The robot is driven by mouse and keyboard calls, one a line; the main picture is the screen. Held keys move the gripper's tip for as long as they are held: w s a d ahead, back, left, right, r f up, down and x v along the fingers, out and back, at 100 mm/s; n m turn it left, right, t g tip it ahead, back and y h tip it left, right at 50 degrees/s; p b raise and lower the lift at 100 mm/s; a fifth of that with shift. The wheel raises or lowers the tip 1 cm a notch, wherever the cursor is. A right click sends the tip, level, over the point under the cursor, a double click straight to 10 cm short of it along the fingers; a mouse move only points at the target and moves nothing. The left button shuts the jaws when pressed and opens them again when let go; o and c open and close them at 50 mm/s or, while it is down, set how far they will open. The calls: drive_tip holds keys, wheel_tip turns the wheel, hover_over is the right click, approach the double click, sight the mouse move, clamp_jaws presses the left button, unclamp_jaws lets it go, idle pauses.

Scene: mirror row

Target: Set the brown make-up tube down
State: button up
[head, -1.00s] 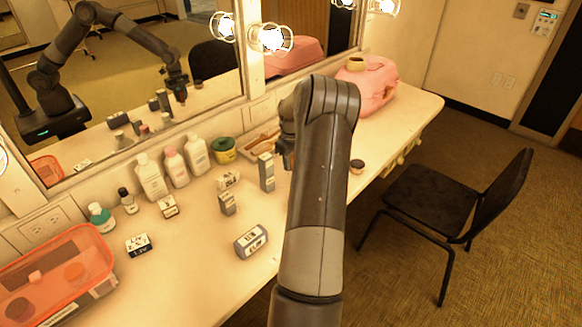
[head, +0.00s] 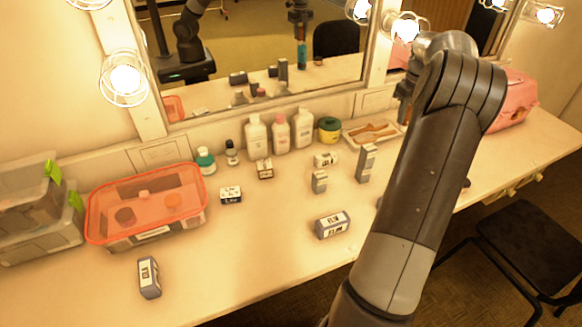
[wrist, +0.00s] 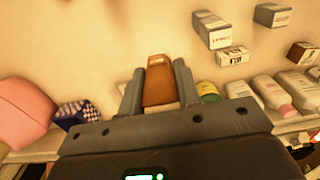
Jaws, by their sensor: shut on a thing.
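The brown make-up tube (wrist: 160,82) is between the two fingers of my gripper (wrist: 158,88) in the wrist view. My gripper is shut on it, and its outer end points away from the wrist. In the head view my gripper (head: 403,98) is mostly hidden behind my arm, to the right of the wooden-comb tray, and I cannot make out the tube there. The pale counter (head: 270,255) lies below. I cannot tell the exact gap between tube and counter.
White bottles (head: 279,135), a green-yellow jar (head: 329,130) and a tray (head: 350,140) line the mirror side. Small boxes (head: 333,224) stand mid-counter. A red-rimmed bin (head: 150,238) is at left, a pink case (head: 515,100) at right. Bare counter lies around the front boxes.

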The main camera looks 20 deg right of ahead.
wheel_tip(320, 180, up, 2)
drive_tip(key=shift+r, duration=0.1)
drive_tip(key=w+a, duration=0.5)
drive_tip(key=a, duration=0.6)
drive_tip(key=w+a, duration=0.5)
drive_tip(key=a, duration=0.6)
wheel_tip(320, 180, down, 12)
drive_tip(key=w+a+f, duration=0.2)
drive_tip(key=a, duration=0.1)
drive_tip(key=w+a+f, duration=0.2)
drive_tip(key=w+a, duration=0.1)
drive_tip(key=w+a+f, duration=0.2)
drive_tip(key=w, duration=0.1)
drive_tip(key=shift+a+f, duration=0.3)
drive_tip(key=shift+a, duration=0.1)
drive_tip(key=shift+f, duration=2)
drive_tip(key=o, duration=0.9)
drive_tip(key=shift+f, duration=0.15)
drive_tip(key=shift+o, duration=0.2)
